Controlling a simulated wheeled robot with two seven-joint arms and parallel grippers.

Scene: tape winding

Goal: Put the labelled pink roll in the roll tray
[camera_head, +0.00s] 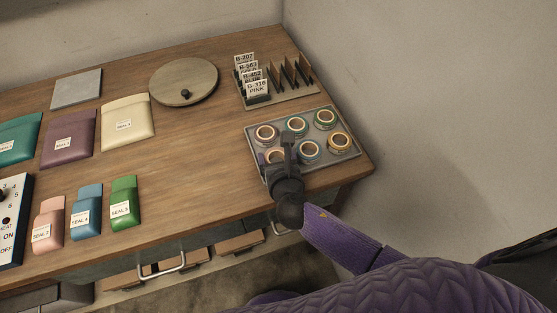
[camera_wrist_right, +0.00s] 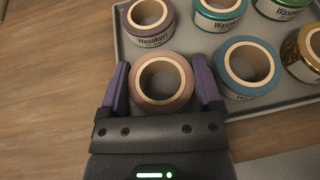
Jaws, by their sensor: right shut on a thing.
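My right gripper (camera_wrist_right: 162,88) is shut on a pinkish roll (camera_wrist_right: 163,82) with a cream core, which sits between its two purple fingers. In the head view the right gripper (camera_head: 287,150) reaches over the front-left part of the grey roll tray (camera_head: 346,127), and the held roll (camera_head: 274,157) shows partly behind it. In the wrist view the held roll is at the tray's near-left corner, upright; I cannot tell whether it touches the tray floor. Its label is not visible. My left gripper is not in view.
Several other rolls fill the tray, including a mauve one (camera_wrist_right: 150,22) and a teal one (camera_wrist_right: 247,66) close to the held roll. A card rack (camera_head: 277,97) stands behind the tray. A round wooden disc (camera_head: 190,75) lies left. The table between is clear.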

